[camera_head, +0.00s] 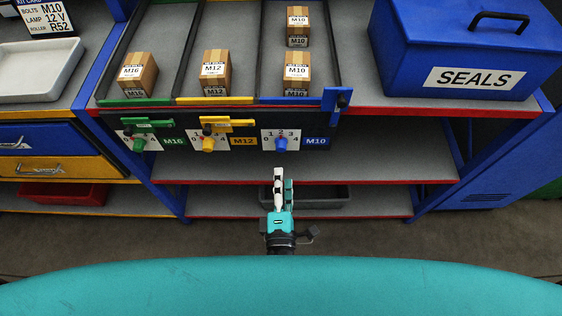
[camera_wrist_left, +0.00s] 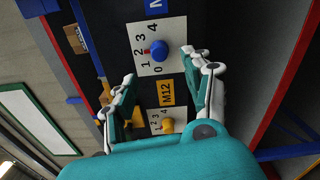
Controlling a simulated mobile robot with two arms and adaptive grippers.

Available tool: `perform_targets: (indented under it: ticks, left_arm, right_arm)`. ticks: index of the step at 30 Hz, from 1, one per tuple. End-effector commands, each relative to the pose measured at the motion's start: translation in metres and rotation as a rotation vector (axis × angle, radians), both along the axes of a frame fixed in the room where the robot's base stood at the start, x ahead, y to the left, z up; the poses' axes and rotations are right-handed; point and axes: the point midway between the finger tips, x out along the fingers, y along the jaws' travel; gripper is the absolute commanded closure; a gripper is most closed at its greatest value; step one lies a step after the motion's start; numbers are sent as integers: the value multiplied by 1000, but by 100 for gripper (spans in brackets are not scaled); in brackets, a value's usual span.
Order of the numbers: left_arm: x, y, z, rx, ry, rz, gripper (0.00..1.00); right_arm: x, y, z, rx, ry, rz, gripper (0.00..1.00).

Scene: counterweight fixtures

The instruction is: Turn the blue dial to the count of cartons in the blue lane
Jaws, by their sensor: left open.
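The blue dial (camera_head: 282,145) is on a white 0-to-4 plate marked M10, on the shelf's front panel. It also shows in the left wrist view (camera_wrist_left: 159,50), where a red mark lies on its side towards the 2. The blue lane (camera_head: 298,101) holds two visible cartons labelled M10, a front one (camera_head: 297,73) and a rear one (camera_head: 298,27). My left gripper (camera_head: 279,172) is below the blue dial in the head view, fingers apart and empty. In the left wrist view its fingertips (camera_wrist_left: 158,66) are spread, with the dial beyond them. My right gripper is not in view.
A yellow dial (camera_head: 208,143) and a green dial (camera_head: 138,144) sit left of the blue one, below yellow and green levers. A blue lever (camera_head: 337,99) stands at the blue lane's right front corner. A blue SEALS box (camera_head: 460,45) stands at the right.

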Motion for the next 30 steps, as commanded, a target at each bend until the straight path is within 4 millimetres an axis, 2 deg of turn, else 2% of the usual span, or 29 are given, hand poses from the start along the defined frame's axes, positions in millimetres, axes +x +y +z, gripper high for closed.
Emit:
perform_targets:
  ticks: [3, 9, 27, 30]
  left_arm:
    - [-21, 0, -1, 0, 2, -1, 49]
    - [-38, 0, 0, 1, 0, 0, 49]
    - [-39, 0, 0, 2, 0, -1, 49]
    - [-40, -1, -13, 57, 13, -29, 49]
  right_arm:
    - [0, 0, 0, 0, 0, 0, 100]
    - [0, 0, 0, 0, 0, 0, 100]
    - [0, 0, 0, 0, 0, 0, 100]
    - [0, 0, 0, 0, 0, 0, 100]
